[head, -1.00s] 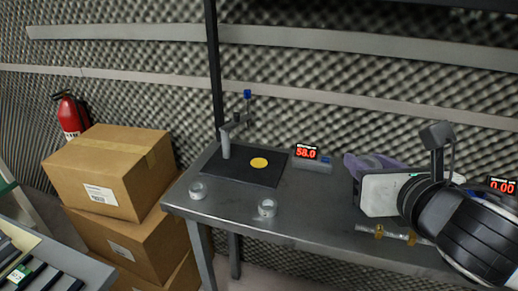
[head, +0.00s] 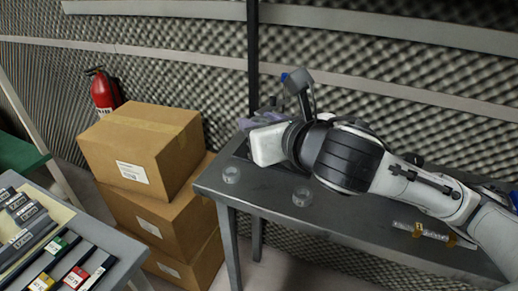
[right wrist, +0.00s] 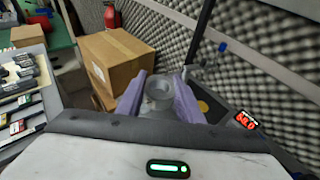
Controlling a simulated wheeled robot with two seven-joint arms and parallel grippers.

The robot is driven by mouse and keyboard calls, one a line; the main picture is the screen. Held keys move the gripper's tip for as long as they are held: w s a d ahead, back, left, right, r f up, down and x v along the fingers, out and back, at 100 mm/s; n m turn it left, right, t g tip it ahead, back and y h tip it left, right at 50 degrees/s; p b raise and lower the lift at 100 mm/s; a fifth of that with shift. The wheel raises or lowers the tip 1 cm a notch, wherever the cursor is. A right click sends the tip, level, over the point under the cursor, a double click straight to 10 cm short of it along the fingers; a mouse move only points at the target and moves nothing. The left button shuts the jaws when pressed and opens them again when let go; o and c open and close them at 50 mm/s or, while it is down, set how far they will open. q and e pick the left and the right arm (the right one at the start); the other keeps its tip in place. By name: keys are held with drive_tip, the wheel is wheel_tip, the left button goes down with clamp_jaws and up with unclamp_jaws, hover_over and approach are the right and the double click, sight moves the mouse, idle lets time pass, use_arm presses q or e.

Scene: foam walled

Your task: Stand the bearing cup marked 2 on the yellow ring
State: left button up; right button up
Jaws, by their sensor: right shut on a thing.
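My right gripper (head: 260,119) has purple fingers and reaches over the back left of the steel table in the head view. In the right wrist view its fingers (right wrist: 160,98) are shut on a grey, round, hollow cup (right wrist: 158,88), seen from its open end. No number is readable on it, and the head view hides it. The yellow ring (right wrist: 203,106) shows partly beside the right finger in the right wrist view; my gripper hides it in the head view. Two other clear cups stand near the front edge, one left (head: 231,175) and one right (head: 302,196). My left gripper is out of view.
A post with a blue knob (right wrist: 222,47) stands close by the fingers, and a red-lit display (right wrist: 245,119) is right of the ring. Cardboard boxes (head: 145,145) are stacked left of the table (head: 270,215). A clear tube with orange bands (head: 420,231) lies on the right.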

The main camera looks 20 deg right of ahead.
drive_tip(key=w+d+f+m+h+p, duration=0.2)
drive_tip(key=w+d+f+h, duration=0.1)
drive_tip(key=w+d, duration=0.9)
drive_tip(key=shift+m+g+h, duration=0.3)
drive_tip(key=shift+m+h, duration=0.3)
drive_tip(key=shift+m, duration=0.1)
drive_tip(key=w+d+f, duration=0.1)
drive_tip(key=d+f, duration=0.1)
drive_tip(key=f, duration=0.2)
drive_tip(key=w+d+f, duration=0.1)
drive_tip(key=d+f, duration=0.1)
drive_tip(key=f, duration=0.2)
drive_tip(key=w+d+f, duration=0.1)
drive_tip(key=d+f, duration=0.1)
drive_tip(key=f, duration=0.3)
drive_tip(key=shift+d, duration=0.25)
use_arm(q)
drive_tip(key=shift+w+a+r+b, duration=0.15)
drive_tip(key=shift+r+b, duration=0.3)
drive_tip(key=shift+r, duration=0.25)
use_arm(e)
drive_tip(key=shift+f, duration=2.1)
drive_tip(key=shift+f, duration=0.1)
drive_tip(key=o, duration=1.2)
drive_tip(key=shift+f, duration=0.1)
drive_tip(key=shift+o, duration=0.2)
